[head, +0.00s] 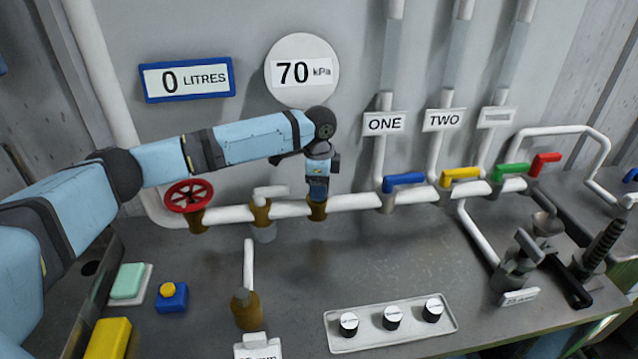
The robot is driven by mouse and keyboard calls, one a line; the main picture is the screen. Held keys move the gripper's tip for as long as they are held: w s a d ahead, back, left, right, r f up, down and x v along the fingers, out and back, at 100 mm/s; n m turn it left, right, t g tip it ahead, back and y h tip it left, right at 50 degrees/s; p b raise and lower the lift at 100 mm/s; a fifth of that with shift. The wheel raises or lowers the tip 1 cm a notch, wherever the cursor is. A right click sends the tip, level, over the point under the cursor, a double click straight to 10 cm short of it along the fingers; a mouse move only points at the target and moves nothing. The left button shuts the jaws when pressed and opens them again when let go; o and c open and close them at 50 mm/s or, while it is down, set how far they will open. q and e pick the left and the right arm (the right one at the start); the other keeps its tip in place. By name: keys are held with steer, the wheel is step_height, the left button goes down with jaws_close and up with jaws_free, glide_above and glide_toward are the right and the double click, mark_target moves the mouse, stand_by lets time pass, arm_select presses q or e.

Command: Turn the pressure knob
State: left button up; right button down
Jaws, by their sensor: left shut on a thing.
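My left arm reaches in from the left, and its gripper (318,190) points down onto the white pipe. It is shut on the pressure knob above a brass fitting (317,209); the gripper hides most or all of the knob. Above it, a round white gauge (302,50) on the wall reads 70 kPa. My right gripper is not in view.
A red handwheel (189,196) and a white tap (270,192) sit on the pipe left of the gripper. Blue (404,182), yellow (461,174), green (511,170) and red (545,164) levers are to the right. A panel (362,337) with three knobs lies in front. A blue display (187,79) reads 0 LITRES.

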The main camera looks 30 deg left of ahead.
arm_select(q)
steer(key=m+p, duration=0.1)
steer(key=p, duration=0.1)
steer(key=m+p, duration=0.3)
steer(key=shift+r+p, duration=0.25)
steer(key=shift+p, duration=0.1)
steer(key=shift+m+p, duration=0.35)
steer(key=shift+m, duration=0.15)
steer(key=shift+f+m+p, duration=0.1)
steer(key=shift+m+p, duration=0.4)
steer(key=shift+m, duration=0.2)
steer(key=shift+f+m+p, duration=0.1)
steer(key=shift+m+p, duration=0.35)
steer(key=shift+m, duration=0.55)
steer(key=o, duration=0.9)
